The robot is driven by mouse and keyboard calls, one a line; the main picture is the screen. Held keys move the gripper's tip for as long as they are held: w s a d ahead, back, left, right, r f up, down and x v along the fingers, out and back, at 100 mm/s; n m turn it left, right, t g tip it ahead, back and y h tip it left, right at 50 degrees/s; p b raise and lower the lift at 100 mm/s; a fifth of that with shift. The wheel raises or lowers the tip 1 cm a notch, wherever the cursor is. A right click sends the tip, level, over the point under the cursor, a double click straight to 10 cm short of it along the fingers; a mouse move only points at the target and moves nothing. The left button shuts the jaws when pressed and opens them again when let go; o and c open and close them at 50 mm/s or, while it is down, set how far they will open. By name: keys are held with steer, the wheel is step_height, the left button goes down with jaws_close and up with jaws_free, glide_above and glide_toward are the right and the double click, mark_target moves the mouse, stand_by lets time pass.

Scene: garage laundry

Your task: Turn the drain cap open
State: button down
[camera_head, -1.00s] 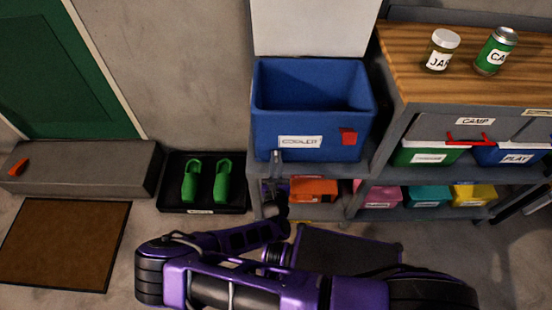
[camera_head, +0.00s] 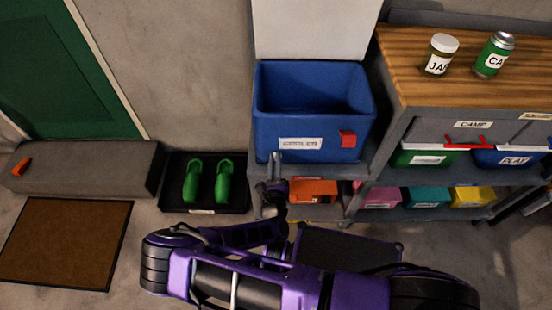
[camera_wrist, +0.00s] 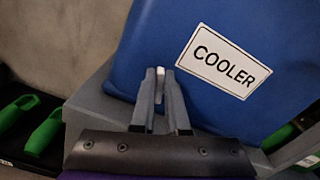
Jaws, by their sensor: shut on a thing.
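The blue cooler (camera_head: 312,115) sits on the shelf with its lid (camera_head: 313,25) up, and its COOLER label (camera_wrist: 223,62) is large in the wrist view. My gripper (camera_wrist: 160,76) is at the lower front of the cooler, left of the label. Its fingers are closed around a small pale piece (camera_wrist: 160,71), which looks like the drain cap. The fingers hide most of it, so how far it is turned cannot be seen. In the head view my gripper (camera_head: 274,157) shows small at the cooler's lower left front edge.
A wooden counter (camera_head: 460,70) with a jar (camera_head: 440,57) and a can (camera_head: 493,57) is at the right. An orange bin (camera_head: 313,190) and other bins stand on the shelf below. Green shoes (camera_head: 207,181) lie on a black tray at the left.

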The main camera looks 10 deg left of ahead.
steer(key=n, duration=0.3)
steer(key=shift+a+f+n, duration=0.15)
steer(key=shift+a+n, duration=0.05)
steer(key=shift+n, duration=0.2)
steer(key=n, duration=0.3)
steer(key=shift+s+a+f+n, duration=0.1)
steer(key=shift+a+f+n, duration=0.05)
steer(key=shift+f+n, duration=0.15)
steer(key=n, duration=0.4)
steer(key=n+b, duration=0.1)
steer(key=n, duration=0.1)
steer(key=shift+f, duration=0.25)
steer(key=c, duration=0.9)
jaws_free()
steer(key=shift+a, duration=0.1)
steer(key=p+v, duration=0.1)
steer(key=v, duration=1.6)
steer(key=shift+s, duration=0.2)
steer(key=shift+r, duration=0.1)
